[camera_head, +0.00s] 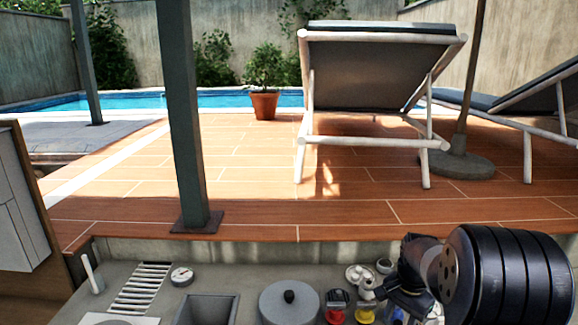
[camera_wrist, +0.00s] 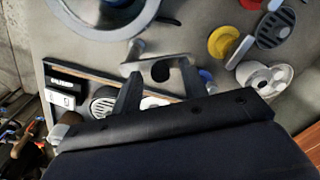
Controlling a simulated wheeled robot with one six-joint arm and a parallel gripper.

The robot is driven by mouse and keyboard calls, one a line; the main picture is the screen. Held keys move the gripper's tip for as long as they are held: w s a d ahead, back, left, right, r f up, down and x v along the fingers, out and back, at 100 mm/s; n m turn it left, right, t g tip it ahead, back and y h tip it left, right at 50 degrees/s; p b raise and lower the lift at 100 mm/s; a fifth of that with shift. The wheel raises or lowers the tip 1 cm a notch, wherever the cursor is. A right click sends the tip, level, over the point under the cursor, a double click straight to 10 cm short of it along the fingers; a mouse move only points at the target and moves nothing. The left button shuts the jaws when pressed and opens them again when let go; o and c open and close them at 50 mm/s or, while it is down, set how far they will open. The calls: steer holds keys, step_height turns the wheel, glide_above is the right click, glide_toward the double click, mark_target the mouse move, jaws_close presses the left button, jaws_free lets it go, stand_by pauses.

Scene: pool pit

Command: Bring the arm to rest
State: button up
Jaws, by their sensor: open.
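My arm shows at the lower right of the head view, reaching over the grey pit floor (camera_head: 240,278). My gripper (camera_wrist: 160,80) shows in the wrist view with its two dark fingers spread apart. A grey metal bracket with a notch (camera_wrist: 160,68) lies between or just beyond the fingertips; I cannot tell whether they touch it. I see nothing clearly held. In the head view my gripper cannot be made out apart from the dark arm parts.
Near my arm are a round grey lid (camera_head: 289,303), a red valve (camera_head: 337,306) and a yellow valve (camera_head: 365,313). The wrist view shows a white flange (camera_wrist: 262,78) and a black box (camera_wrist: 66,84). A green post (camera_head: 184,120) stands on the tiled deck (camera_head: 250,208).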

step_height(320, 180, up, 10)
steer(key=b, duration=0.1)
step_height(320, 180, down, 10)
steer(key=shift+f+p, duration=0.1)
steer(key=shift+p, duration=0.5)
steer(key=shift+a+n, duration=0.1)
steer(key=shift+n, duration=0.2)
steer(key=n, duration=0.1)
steer(key=a+n, duration=0.1)
steer(key=n, duration=0.1)
steer(key=shift+s, duration=0.4)
steer(key=s+n, duration=0.1)
steer(key=n, duration=0.2)
steer(key=s+n, duration=0.1)
steer(key=n, duration=0.3)
steer(key=s+n, duration=0.1)
steer(key=n, duration=0.3)
steer(key=shift+s+a+g, duration=0.3)
step_height(320, 180, up, 8)
steer(key=shift+d+f+n+b, duration=0.15)
steer(key=shift+f+n+b, duration=0.15)
steer(key=shift+b, duration=0.1)
